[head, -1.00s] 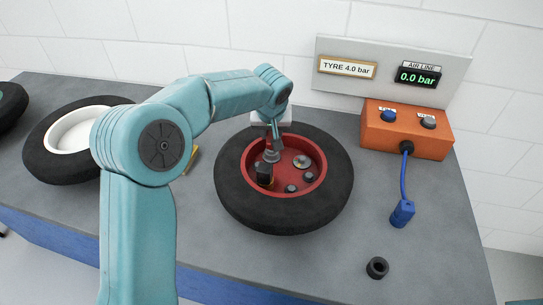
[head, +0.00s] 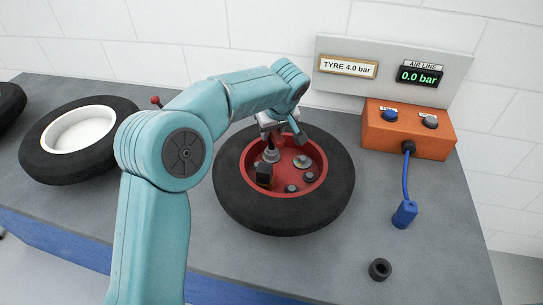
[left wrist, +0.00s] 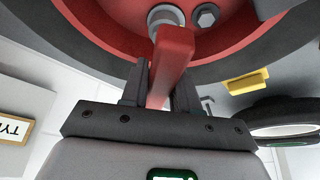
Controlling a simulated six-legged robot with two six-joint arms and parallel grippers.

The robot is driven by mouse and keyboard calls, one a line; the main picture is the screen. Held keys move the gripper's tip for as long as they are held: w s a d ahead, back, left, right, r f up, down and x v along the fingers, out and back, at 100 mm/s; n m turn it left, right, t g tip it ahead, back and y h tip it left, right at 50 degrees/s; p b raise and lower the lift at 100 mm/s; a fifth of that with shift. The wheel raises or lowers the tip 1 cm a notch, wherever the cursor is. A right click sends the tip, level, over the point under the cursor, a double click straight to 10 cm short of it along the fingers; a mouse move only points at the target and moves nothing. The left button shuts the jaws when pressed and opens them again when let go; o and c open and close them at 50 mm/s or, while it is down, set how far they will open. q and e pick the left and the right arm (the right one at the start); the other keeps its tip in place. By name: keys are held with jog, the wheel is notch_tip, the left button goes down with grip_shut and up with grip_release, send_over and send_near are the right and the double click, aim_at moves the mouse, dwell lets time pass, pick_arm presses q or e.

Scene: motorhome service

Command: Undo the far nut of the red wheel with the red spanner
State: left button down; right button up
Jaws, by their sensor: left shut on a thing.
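The red wheel (head: 322,155) lies flat on the bench, a black tyre around a red rim, with dark nuts (head: 310,177) inside. My left gripper (head: 280,138) is over the far side of the rim. In the left wrist view it is shut on the red spanner (left wrist: 173,58), whose far end points at the rim and overlaps a round grey nut (left wrist: 165,14). I cannot tell whether the spanner is seated on it. A hex nut (left wrist: 206,15) shows beside it. In the head view the spanner is not clearly visible. My right gripper is out of view.
A white-rimmed wheel (head: 48,165) lies to the left. An orange box (head: 385,138) with a blue hose connector (head: 404,214) is at the right. A black ring (head: 379,269) sits at the front right. A yellow piece (left wrist: 247,80) lies beside the wheel.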

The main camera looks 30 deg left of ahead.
pick_arm(q)
jog(key=shift+r, duration=0.15)
jog(key=shift+n+g, duration=0.4)
jog(key=shift+n, duration=0.8)
jog(key=shift+s+y+p, duration=0.1)
jog(key=shift+y+p, duration=0.2)
jog(key=shift+n+g+p, duration=0.4)
jog(key=shift+n+p, duration=0.05)
jog(key=shift+n, duration=0.65)
